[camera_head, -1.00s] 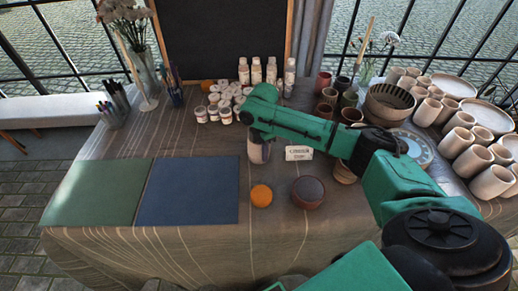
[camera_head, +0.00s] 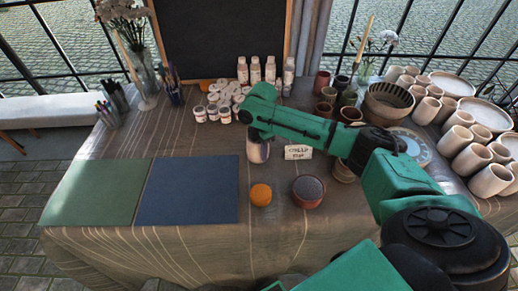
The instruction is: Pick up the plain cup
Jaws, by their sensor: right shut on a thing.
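My right arm reaches in from the lower right, and its gripper (camera_head: 258,134) points down at the middle of the table, seen from above and behind. It is shut on a pale cup (camera_head: 258,154), which I take to be the plain cup. The wrist hides the fingers and the cup's upper part. I cannot tell whether the cup's base touches the table. Several other plain pale cups (camera_head: 490,180) stand at the right side. My left gripper is not in view.
A small sign (camera_head: 298,152) stands just right of the held cup. An orange sponge (camera_head: 260,195) and a round dark-topped pot (camera_head: 308,191) lie in front. Green (camera_head: 95,192) and blue (camera_head: 188,190) mats lie left. Paint jars (camera_head: 212,112) and bottles (camera_head: 255,71) stand behind.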

